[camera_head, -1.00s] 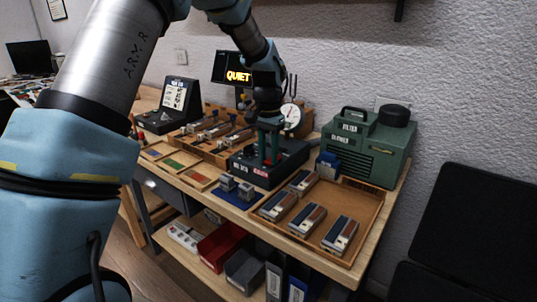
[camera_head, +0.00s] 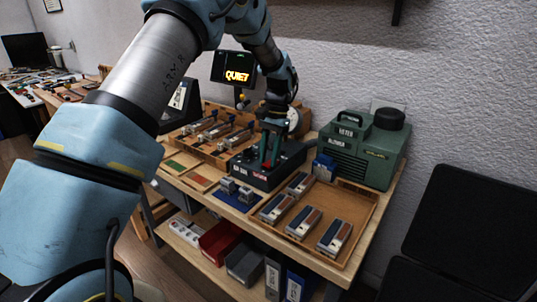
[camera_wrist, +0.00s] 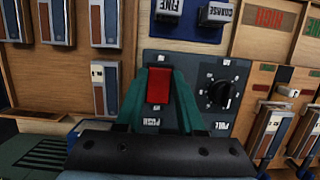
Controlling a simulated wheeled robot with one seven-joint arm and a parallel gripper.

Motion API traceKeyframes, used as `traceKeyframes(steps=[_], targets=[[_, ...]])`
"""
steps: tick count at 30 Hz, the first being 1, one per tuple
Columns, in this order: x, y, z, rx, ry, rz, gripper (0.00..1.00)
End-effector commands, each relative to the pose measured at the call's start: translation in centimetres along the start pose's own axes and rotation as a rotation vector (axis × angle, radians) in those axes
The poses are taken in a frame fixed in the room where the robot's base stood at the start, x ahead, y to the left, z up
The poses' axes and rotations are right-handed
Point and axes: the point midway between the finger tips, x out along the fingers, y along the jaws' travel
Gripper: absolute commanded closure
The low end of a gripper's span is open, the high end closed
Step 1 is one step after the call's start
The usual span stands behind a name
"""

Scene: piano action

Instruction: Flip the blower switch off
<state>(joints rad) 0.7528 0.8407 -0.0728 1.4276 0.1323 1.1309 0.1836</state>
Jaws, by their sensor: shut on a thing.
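A red rocker switch (camera_wrist: 159,85) sits on a dark control box (camera_wrist: 219,129) in the wrist view. A black knob (camera_wrist: 220,95) is beside it on the same face. My gripper (camera_wrist: 160,78) has green fingers on both sides of the red switch and is shut on it. In the head view my gripper (camera_head: 269,163) reaches down onto the top of the control box (camera_head: 243,172). The switch is largely hidden there between the fingers. I cannot read which way it is tipped. A green blower unit (camera_head: 362,145) stands to the right of the box.
A wooden tray (camera_head: 349,223) with several grey and brown parts lies in front of the blower. A rack (camera_head: 205,143) with more parts stands left of the box. A blue pad (camera_head: 234,201) with two small blocks is in front. A lit screen (camera_head: 234,70) is behind.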

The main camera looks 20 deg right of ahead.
Motion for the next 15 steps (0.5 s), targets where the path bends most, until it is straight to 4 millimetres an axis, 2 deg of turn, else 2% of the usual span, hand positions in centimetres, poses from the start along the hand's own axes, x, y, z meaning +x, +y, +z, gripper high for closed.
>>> traceKeyframes(steps=[2, 3, 10, 15], targets=[[0.0, -0.03, -0.03, 0.0, 0.001, -0.001, 1.0], [0.01, -0.03, -0.03, 0.0, 0.001, -0.001, 0.58], [0.0, -0.02, -0.01, 0.0, 0.001, 0.0, 0.32], [0.0, -0.01, 0.0, 0.0, 0.001, 0.0, 0.32]])
